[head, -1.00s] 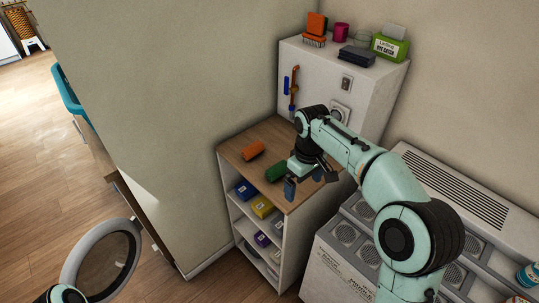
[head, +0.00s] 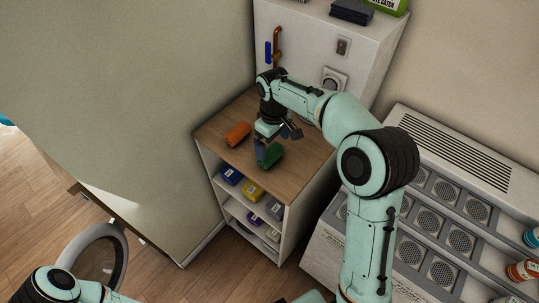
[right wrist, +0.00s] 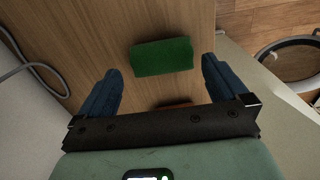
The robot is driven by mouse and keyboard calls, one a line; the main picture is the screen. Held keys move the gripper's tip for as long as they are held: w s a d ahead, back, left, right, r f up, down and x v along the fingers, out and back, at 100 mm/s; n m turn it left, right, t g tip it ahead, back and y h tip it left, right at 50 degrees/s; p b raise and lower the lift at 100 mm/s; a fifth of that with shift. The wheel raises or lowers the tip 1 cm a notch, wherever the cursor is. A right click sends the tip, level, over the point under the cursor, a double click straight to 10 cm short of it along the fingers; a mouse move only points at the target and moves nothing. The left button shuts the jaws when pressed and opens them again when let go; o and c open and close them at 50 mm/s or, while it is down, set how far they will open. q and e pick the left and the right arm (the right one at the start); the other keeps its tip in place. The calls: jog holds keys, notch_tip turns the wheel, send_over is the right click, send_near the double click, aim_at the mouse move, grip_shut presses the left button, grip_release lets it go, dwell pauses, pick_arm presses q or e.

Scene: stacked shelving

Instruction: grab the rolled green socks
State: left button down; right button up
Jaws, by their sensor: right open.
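The rolled green socks (head: 272,157) lie on the wooden top of the shelf unit. In the right wrist view the green socks (right wrist: 162,57) show as a dark green block between and slightly beyond my finger tips. My right gripper (head: 273,144) is over the socks, with one finger partly hiding them in the head view. In the right wrist view the right gripper (right wrist: 160,70) is open, with a blue finger on each side and a gap to the socks. I cannot tell its exact height. Part of my left arm shows at lower left, but its gripper is out of view.
An orange roll (head: 237,134) lies on the wooden top (head: 300,163), left of the socks. A white cabinet (head: 310,45) stands behind; a grey vented unit (head: 430,215) is at right.

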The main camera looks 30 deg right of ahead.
aim_at(271, 151)
jog(key=shift+w+a+f, duration=0.1)
jog(key=shift+f, duration=1.45)
jog(key=shift+w+a+f, duration=0.1)
jog(key=shift+f, duration=1.45)
jog(key=c, duration=0.7)
